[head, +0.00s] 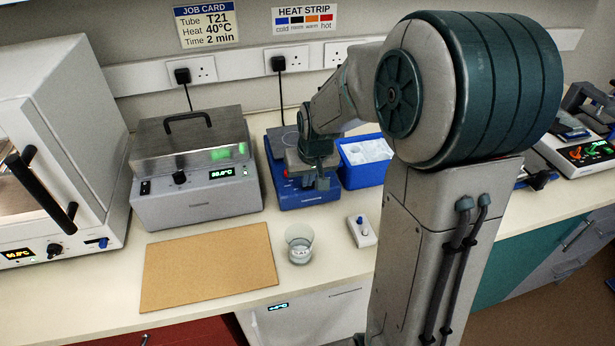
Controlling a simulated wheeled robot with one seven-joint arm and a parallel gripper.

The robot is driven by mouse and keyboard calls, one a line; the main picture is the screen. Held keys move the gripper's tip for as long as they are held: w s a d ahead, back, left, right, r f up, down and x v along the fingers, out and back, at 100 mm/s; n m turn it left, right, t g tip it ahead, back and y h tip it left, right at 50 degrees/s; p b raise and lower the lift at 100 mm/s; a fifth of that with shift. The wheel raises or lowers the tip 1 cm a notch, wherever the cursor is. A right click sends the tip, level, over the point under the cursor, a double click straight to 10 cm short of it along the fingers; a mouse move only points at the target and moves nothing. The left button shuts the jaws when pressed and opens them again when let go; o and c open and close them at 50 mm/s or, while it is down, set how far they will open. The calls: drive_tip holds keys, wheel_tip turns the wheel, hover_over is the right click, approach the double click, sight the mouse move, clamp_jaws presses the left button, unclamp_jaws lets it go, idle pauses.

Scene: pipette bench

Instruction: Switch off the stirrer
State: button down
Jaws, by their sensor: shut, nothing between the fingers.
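The stirrer (308,197) appears to be the blue unit at the back of the bench, right of the steel-lidded bath. Part of its flat top (283,138) shows, and there is a small red spot on its left side. My gripper (324,184) is over the front part of the stirrer, pointing down, with its fingers shut and empty. The gripper and wrist hide much of the stirrer's top and front controls. I cannot tell whether the fingertips touch it or what position its switch is in.
A blue box with white contents (365,175) stands close right of the stirrer. The heated bath (196,205) is close on its left. A glass beaker (299,245), a small white block with a blue knob (361,231) and a tan board (208,268) lie in front.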

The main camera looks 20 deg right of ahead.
drive_tip(key=shift+a+f+b, duration=0.15)
drive_tip(key=shift+f+b, duration=0.2)
drive_tip(key=shift+b, duration=0.2)
drive_tip(key=shift+s+r, duration=0.1)
drive_tip(key=shift+r, duration=0.05)
drive_tip(key=shift+d, duration=0.25)
drive_tip(key=shift+d+r+p, duration=0.1)
drive_tip(key=shift+d+p, duration=0.3)
drive_tip(key=shift+d, duration=0.25)
drive_tip(key=shift+r, duration=0.1)
